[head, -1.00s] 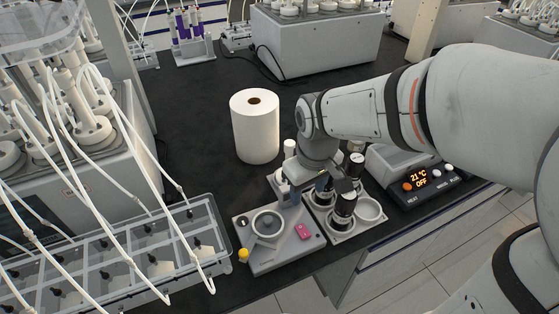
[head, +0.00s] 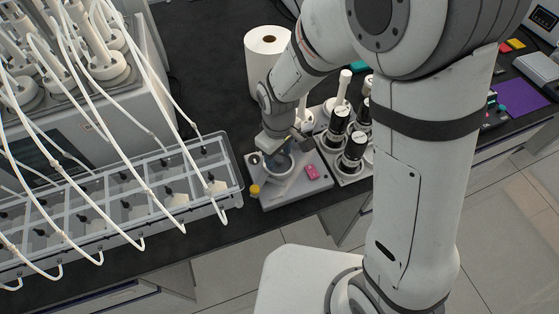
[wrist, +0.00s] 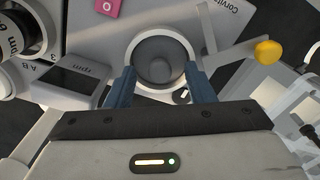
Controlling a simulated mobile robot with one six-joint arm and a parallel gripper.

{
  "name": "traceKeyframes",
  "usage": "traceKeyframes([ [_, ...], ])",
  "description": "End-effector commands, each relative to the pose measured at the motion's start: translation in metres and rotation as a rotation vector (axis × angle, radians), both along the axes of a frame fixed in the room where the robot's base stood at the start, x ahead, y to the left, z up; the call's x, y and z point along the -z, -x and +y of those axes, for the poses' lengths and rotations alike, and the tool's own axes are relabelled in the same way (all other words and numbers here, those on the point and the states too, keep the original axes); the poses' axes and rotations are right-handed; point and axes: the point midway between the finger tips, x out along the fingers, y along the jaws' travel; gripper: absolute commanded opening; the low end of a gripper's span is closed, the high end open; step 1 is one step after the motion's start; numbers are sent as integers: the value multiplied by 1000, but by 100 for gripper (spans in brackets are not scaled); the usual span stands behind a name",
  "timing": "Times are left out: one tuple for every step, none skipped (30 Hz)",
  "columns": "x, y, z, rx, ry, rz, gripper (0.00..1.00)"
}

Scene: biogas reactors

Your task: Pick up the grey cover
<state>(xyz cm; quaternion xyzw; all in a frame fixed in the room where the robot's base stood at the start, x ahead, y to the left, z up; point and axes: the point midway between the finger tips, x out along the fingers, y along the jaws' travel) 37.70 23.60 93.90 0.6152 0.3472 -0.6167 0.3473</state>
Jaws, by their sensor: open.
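The grey cover (wrist: 160,62), a round dish-like piece with a darker knob in its middle, sits on a light grey device (head: 310,187). In the head view my gripper (head: 281,146) is over this spot and hides part of it. In the wrist view my gripper (wrist: 162,74) is open, with one blue finger on each side of the cover's near part. Nothing is held. I cannot tell whether the fingers touch the rim or how high they are above the device.
A tray of black-and-white bottles (head: 347,177) stands to the right, a paper roll (head: 264,51) behind. A clear compartment box (head: 130,189) with white tubes is to the left.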

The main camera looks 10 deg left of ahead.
Motion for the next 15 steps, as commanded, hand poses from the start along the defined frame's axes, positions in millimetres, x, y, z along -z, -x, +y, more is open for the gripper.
traceKeyframes([
  [2,0,0,0,0,0,49],
  [3,0,0,1,-1,-1,49],
  [3,0,0,1,-1,-1,49],
  [3,0,0,1,0,-1,49],
  [3,0,0,1,0,-1,49],
  [3,0,0,1,0,-1,49],
  [3,0,0,1,0,-1,49],
  [3,0,0,2,0,-1,49],
  [3,0,0,2,0,-1,46],
  [3,0,0,2,0,-1,43],
  [3,-1,0,2,0,-1,41],
  [3,-1,0,2,0,-1,37],
  [3,-1,0,2,0,-1,35],
  [3,-1,0,2,0,-1,32],
  [3,-1,0,2,0,-1,29],
])
